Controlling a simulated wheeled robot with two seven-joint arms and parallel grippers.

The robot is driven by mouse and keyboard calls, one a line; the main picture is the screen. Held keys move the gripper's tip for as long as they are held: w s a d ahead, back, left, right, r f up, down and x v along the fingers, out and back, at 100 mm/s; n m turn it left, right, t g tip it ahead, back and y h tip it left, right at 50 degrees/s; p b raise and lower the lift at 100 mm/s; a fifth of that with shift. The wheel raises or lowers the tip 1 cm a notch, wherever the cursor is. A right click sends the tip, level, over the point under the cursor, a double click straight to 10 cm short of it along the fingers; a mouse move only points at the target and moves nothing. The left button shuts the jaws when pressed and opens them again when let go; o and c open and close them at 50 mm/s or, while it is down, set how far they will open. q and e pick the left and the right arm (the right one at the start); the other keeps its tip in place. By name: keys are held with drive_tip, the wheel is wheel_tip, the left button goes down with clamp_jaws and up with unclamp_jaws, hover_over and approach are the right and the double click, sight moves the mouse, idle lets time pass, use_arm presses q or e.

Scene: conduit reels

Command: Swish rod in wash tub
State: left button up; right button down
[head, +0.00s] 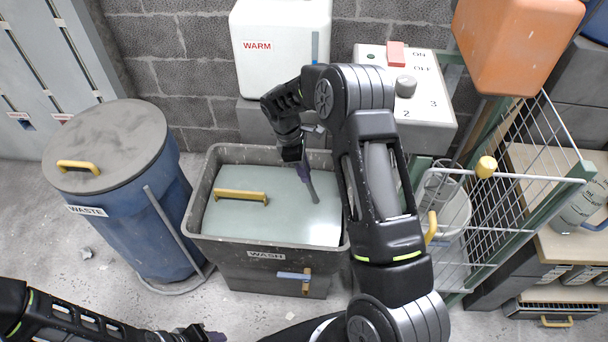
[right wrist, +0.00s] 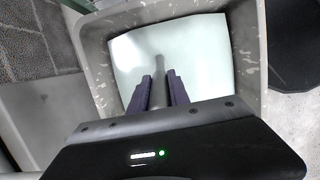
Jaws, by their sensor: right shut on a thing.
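The grey wash tub (head: 222,255), labelled WASH, stands on the floor in the middle of the head view. A smooth pale surface (head: 265,222) fills its opening; I cannot tell whether it is liquid or a cover. My right gripper (head: 304,172) is over the right part of the tub, shut on a dark grey rod (head: 314,192). The rod (right wrist: 159,70) points toward the pale surface between the purple fingers in the right wrist view. I cannot tell whether its tip touches. My left gripper (head: 205,335) is at the bottom edge, partly cut off, away from the tub.
A yellow bar handle (head: 240,196) lies across the pale surface. A blue waste bin (head: 125,230) stands left. A white WARM tank (head: 281,45) and a control box (head: 428,112) are behind. A wire rack (head: 480,230) stands right. Floor in front is partly clear.

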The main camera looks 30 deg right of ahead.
drive_tip(key=shift+w+d+r, duration=0.3)
drive_tip(key=shift+w+d, duration=0.05)
drive_tip(key=shift+s+a, duration=0.15)
drive_tip(key=shift+a, duration=0.05)
drive_tip(key=s+a+p, duration=0.1)
drive_tip(key=s+a, duration=0.3)
drive_tip(key=s, duration=0.1)
drive_tip(key=shift+s+f, duration=0.25)
drive_tip(key=shift+f, duration=0.05)
drive_tip(key=shift+a, duration=0.1)
drive_tip(key=shift+w, duration=0.1)
drive_tip(key=w+d, duration=0.2)
drive_tip(key=shift+w+d, duration=0.15)
drive_tip(key=shift+w, duration=0.25)
